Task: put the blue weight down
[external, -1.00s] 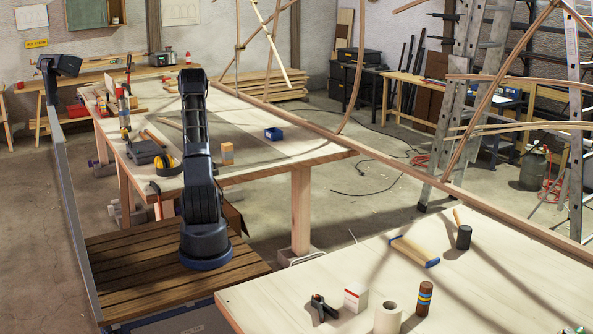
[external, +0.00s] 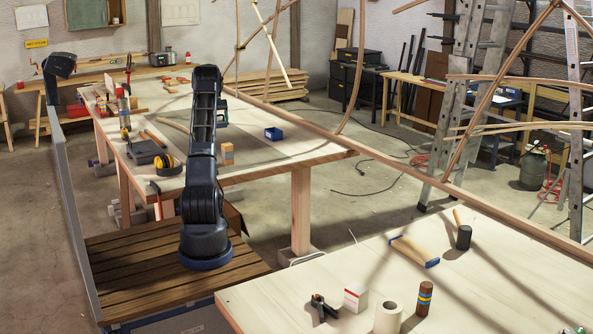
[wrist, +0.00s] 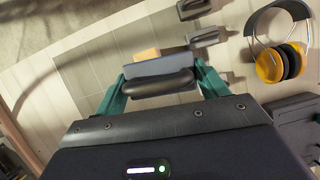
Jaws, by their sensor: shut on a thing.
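The blue weight (wrist: 158,67) is a blue-grey block with a dark rounded handle. In the wrist view it sits between the teal fingers of my gripper (wrist: 162,88), which is shut on it. In the external view my arm hides most of the gripper; a dark part of the gripper end (external: 222,113) shows just right of the arm, over the far table (external: 262,153). I cannot tell from these frames how high the weight hangs or whether it touches the table.
A tan block (external: 227,152) stands close by and shows partly behind the weight in the wrist view (wrist: 147,55). Grey pieces (wrist: 204,36), yellow earmuffs (external: 167,165) and a dark case (external: 145,152) lie around.

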